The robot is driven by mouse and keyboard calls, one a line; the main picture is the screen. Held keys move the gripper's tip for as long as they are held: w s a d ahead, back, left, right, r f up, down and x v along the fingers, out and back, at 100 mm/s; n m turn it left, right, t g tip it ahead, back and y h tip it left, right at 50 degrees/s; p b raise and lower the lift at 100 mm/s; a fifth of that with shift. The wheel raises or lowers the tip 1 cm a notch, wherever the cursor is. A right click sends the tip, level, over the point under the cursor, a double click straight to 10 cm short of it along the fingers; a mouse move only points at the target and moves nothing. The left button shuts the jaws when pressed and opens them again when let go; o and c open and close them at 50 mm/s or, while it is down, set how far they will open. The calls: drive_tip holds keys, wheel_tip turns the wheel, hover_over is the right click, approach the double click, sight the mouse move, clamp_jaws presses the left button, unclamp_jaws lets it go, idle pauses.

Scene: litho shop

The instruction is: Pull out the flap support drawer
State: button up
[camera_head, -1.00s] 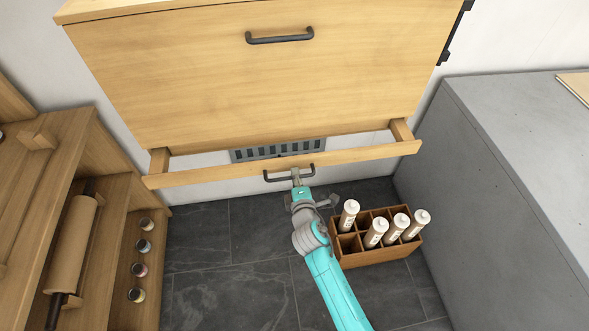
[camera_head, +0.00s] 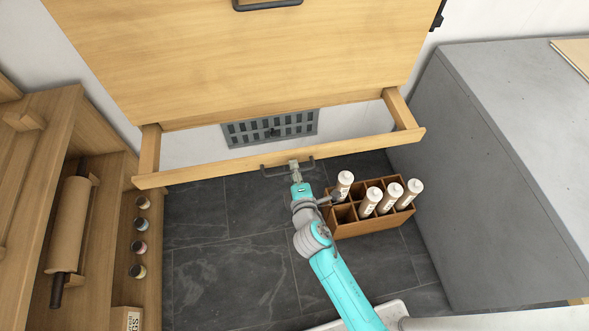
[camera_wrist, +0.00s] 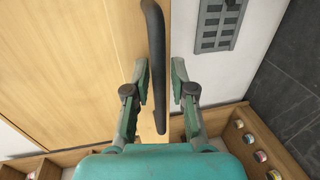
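The flap support drawer (camera_head: 220,170) is a low wooden front bar on two side rails, standing out from under the wooden cabinet. A gap shows between its front and the cabinet. Its dark bar handle (camera_head: 267,171) is at the middle of the front. My gripper (camera_head: 294,166) is at this handle, its fingertips hidden by their small size in the head view. In the wrist view, the fingers of my gripper (camera_wrist: 160,75) stand closely on both sides of the handle (camera_wrist: 157,105), narrowed around it. Exact contact is hard to see there.
A wooden holder (camera_head: 368,228) with several white cartridges stands on the floor right of my arm. A grey block (camera_head: 480,170) bounds the right side. Wooden shelving with a roller (camera_head: 70,225) stands left. A grey grille (camera_head: 270,129) is on the wall. Dark floor is clear at left centre.

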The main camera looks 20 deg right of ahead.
idle(0.3)
drive_tip(key=v, duration=1.2)
idle(0.3)
